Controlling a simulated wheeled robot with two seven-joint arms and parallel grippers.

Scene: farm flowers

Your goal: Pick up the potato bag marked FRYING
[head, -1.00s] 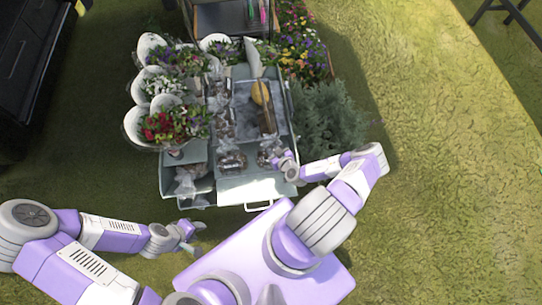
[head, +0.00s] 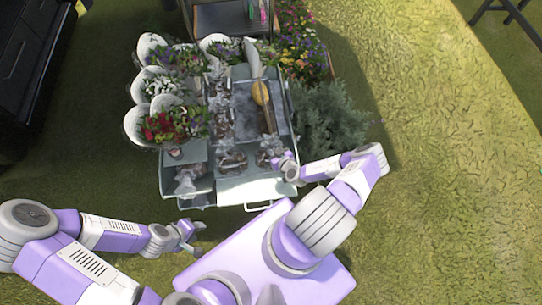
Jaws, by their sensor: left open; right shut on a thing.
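Several clear bags of potatoes sit in the grey cart's compartments; their markings are too small to read, so I cannot tell which one says FRYING. One bag (head: 268,158) is at the front right of the cart, and my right gripper (head: 280,160) is shut on it at its right side. Another bag (head: 232,160) lies just left of it, and one more (head: 187,185) lies in the front left compartment. My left gripper (head: 196,237) is open and empty, low in front of the cart and away from the bags.
The grey cart (head: 250,190) has a white handle at its front. White pots of flowers (head: 137,125) line its left side. A yellow and brown tool (head: 263,100) lies in the right tray. A grey-green bush (head: 335,120) stands right of the cart. Open grass lies further right.

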